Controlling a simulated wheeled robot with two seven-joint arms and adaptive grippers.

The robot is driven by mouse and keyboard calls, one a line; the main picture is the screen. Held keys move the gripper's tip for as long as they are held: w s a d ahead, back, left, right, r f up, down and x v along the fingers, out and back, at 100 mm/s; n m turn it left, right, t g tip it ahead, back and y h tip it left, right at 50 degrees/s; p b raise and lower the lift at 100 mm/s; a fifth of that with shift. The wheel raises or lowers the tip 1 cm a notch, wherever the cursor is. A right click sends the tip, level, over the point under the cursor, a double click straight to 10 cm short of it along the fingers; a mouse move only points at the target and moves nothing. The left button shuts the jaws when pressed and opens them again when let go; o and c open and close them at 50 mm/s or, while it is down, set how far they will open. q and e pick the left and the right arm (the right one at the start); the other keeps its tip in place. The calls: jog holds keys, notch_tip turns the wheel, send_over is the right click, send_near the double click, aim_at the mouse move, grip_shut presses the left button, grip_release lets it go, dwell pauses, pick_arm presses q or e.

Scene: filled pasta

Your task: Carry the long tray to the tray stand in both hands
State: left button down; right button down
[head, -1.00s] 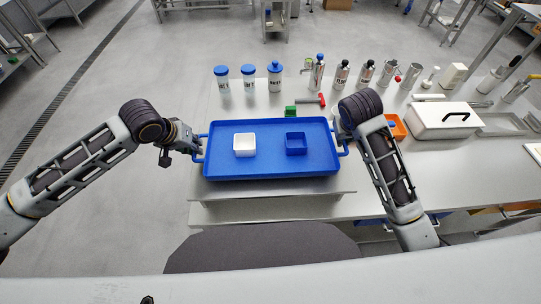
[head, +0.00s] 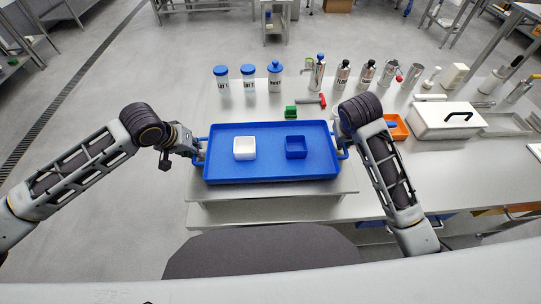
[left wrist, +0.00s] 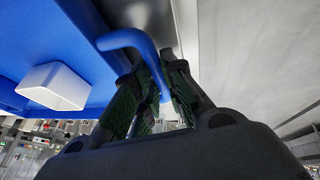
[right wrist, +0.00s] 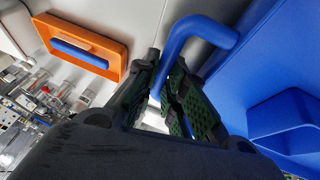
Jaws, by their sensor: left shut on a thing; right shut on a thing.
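The long blue tray (head: 215,165) is in the middle of the head view, roughly level, over the front part of the grey table. A white square box (head: 244,149) and a blue square box (head: 295,147) sit in it. My left gripper (head: 199,152) is shut on the tray's left handle, a blue bar (left wrist: 128,38) in the left wrist view. My right gripper (head: 344,149) is shut on the right handle, also a blue bar (right wrist: 196,28) in the right wrist view. The tray hides what is directly under it. I cannot tell which surface is the tray stand.
Behind the tray stand blue-lidded jars (head: 248,77), a green block (head: 291,112) and several metal bottles (head: 343,75). To the right are an orange tray (head: 400,133) and a white box with a black handle (head: 447,121). Open floor (head: 100,75) lies left of the table.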

pick_arm(q)
jog(key=shift+a+f+b, duration=0.15)
jog(key=shift+f+b, duration=0.4)
jog(key=shift+f, duration=0.05)
pick_arm(e)
jog(key=shift+d+f, duration=0.1)
jog(key=shift+f, duration=0.5)
pick_arm(q)
jog(key=c, duration=1.5)
grip_release()
pick_arm(e)
jog(key=c, duration=1.5)
grip_release()
pick_arm(q)
jog(key=shift+r, duration=0.2)
pick_arm(e)
jog(key=shift+r, duration=0.2)
